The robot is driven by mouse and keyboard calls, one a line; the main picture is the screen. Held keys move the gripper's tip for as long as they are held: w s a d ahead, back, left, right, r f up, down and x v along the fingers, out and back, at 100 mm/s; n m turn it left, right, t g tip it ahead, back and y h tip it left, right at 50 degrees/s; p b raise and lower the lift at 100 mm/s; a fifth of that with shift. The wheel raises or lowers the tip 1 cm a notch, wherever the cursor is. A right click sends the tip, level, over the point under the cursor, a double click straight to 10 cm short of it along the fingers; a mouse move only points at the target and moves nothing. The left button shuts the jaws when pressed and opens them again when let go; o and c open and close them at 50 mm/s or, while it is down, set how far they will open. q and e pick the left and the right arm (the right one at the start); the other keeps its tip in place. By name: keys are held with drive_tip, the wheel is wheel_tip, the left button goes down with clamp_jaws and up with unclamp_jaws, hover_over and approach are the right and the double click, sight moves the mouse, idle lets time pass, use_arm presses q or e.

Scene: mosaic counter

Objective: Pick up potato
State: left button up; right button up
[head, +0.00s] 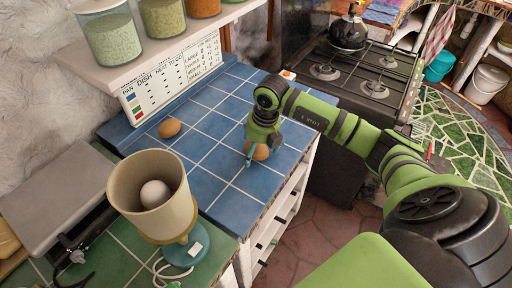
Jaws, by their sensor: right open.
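An orange-brown rounded potato (261,152) lies on the blue tiled counter (208,188), near its front right edge. My right gripper (259,156) points down over it, with its fingers open around it. One teal finger shows at the potato's left side, and the gripper partly hides its top. I cannot tell whether the fingers touch it. A second brown oval thing, like a potato or an egg, (170,128) lies apart near the back left of the counter. My left gripper is out of view.
A beige, cup-shaped appliance (125,188) with a pale round thing (155,194) inside stands at the lower left. A grey metal box (45,200) is beside it. A shelf with jars (107,38) hangs above. A stove (352,75) is behind right. The middle tiles are clear.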

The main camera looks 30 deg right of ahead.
drive_tip(key=c, duration=1.4)
drive_tip(key=shift+r+b, duration=0.35)
drive_tip(key=shift+r, duration=0.15)
wheel_tip(320, 180, up, 3)
drive_tip(key=shift+w+f+b, duration=0.1)
drive_tip(key=shift+f+b, duration=0.05)
drive_tip(key=shift+b, duration=0.45)
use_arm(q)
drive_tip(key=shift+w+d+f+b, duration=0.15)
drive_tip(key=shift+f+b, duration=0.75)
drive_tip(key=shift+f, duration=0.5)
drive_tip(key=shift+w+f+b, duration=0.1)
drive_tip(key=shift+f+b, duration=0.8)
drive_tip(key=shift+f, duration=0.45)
use_arm(e)
drive_tip(key=shift+w+d+r, duration=1.1)
drive_tip(key=shift+w+r, duration=0.15)
drive_tip(key=shift+w, duration=0.35)
drive_tip(key=shift+w+d+r, duration=1.05)
drive_tip(key=shift+w+r, duration=0.15)
drive_tip(key=shift+w, duration=0.35)
drive_tip(key=shift+w+d+r, duration=1.1)
drive_tip(key=shift+w+r, duration=0.15)
drive_tip(key=shift+w, duration=0.35)
